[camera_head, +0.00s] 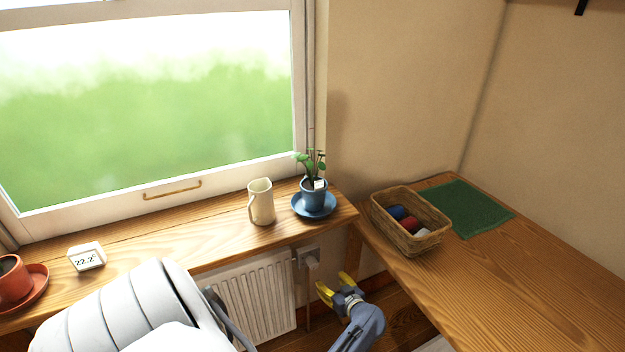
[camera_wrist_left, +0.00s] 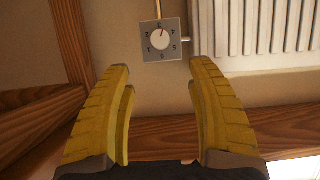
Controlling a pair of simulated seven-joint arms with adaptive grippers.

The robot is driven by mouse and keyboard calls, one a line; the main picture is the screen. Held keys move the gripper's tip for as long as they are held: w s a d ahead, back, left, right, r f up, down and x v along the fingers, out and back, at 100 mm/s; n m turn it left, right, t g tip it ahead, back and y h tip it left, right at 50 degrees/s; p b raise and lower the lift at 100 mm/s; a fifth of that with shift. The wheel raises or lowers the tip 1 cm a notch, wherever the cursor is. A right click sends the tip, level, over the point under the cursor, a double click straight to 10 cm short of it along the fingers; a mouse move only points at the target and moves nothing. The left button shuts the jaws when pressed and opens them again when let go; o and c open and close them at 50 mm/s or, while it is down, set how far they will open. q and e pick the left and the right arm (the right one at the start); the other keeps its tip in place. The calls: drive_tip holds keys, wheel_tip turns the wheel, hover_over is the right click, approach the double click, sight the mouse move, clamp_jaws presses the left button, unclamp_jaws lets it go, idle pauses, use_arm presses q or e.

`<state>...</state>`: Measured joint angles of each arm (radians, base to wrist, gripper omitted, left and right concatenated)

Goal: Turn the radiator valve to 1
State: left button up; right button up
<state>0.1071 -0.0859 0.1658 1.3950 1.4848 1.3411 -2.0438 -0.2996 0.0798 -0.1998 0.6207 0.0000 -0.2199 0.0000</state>
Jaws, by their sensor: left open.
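The radiator valve (camera_head: 308,257) is on the wall beside the right end of the white radiator (camera_head: 262,300), below the sill. In the left wrist view the valve (camera_wrist_left: 160,40) is a white round knob with a red mark on a grey square plate with numbers. The mark points up in that picture, near what looks like the 3; the digits are small. My left gripper (camera_head: 336,286) has yellow fingers and is open and empty, below and right of the valve. In the left wrist view its fingers (camera_wrist_left: 161,75) are spread, with the knob beyond their tips, apart from them. My right gripper is not in view.
The wooden sill (camera_head: 215,242) above holds a cream jug (camera_head: 261,202), a blue plant pot (camera_head: 313,193), a thermometer display (camera_head: 86,257) and a terracotta pot (camera_head: 13,282). A wooden table (camera_head: 490,275) with a wicker basket (camera_head: 430,240) stands right. A pipe (camera_wrist_left: 158,8) meets the valve plate.

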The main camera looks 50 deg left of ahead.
sight(315, 266)
use_arm(q)
drive_tip(key=x, duration=1.6)
drive_tip(key=c, duration=1.2)
